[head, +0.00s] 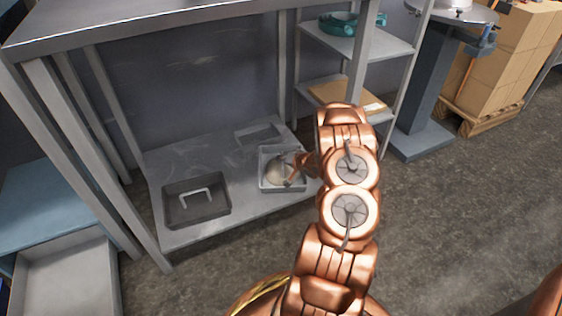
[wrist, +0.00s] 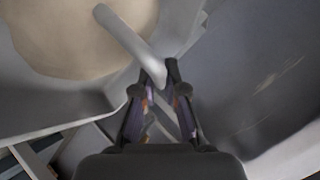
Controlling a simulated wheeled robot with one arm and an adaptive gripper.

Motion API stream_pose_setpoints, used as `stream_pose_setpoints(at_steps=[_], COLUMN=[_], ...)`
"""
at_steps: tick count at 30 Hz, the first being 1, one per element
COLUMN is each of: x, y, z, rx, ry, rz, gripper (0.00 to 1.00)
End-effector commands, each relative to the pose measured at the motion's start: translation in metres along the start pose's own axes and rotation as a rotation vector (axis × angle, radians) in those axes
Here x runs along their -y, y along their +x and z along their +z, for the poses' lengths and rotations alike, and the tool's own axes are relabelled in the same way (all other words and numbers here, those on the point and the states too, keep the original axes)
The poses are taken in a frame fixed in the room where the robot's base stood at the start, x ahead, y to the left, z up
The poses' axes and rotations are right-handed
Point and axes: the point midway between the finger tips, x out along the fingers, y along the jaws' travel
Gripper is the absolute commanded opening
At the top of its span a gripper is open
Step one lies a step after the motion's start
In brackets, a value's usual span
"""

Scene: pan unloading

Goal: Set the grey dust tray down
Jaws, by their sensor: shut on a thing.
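A light grey tray (head: 264,183) with a rounded beige mass (head: 277,172) in it is at the right part of the low shelf in the head view. My gripper (head: 294,177) reaches into it from the right. In the wrist view, the tips of my gripper (wrist: 160,75) are shut on the tray's pale bar handle (wrist: 128,40). My arm hides the tray's right side in the head view. I cannot tell whether its underside touches the shelf.
A dark grey tray (head: 222,213) with a pale handle stands on the low shelf (head: 250,203) at the left. A shallow grey tray (head: 258,137) lies at the back. Bare shelf shows between the trays. A bench top (head: 190,22) and its legs frame the shelf.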

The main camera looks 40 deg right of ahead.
Motion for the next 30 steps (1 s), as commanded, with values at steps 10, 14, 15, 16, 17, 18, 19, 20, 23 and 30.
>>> stream_pose_setpoints(at_steps=[10, 14, 15, 16, 17, 18, 19, 20, 23, 30], x=[0.000, 0.000, 0.000, 0.000, 0.000, 0.000, 0.000, 0.000, 0.001, 0.003], y=[0.001, 0.001, 0.001, 0.001, 0.001, 0.001, 0.001, 0.000, -0.009, -0.052], z=[0.000, 0.000, 0.000, 0.000, 0.001, 0.000, 0.000, 0.000, -0.002, -0.004], rx=[0.000, 0.000, 0.000, 0.000, 0.000, 0.000, 0.000, 0.000, -0.001, -0.003], ry=[-0.001, 0.000, 0.000, 0.000, 0.000, 0.000, 0.000, 0.000, 0.001, 0.002], rz=[-0.001, -0.001, -0.001, -0.001, -0.001, -0.001, 0.000, 0.000, 0.002, 0.001], gripper=[0.36, 0.36, 0.36, 0.36, 0.36, 0.36, 0.36, 0.36, 0.36, 0.36])
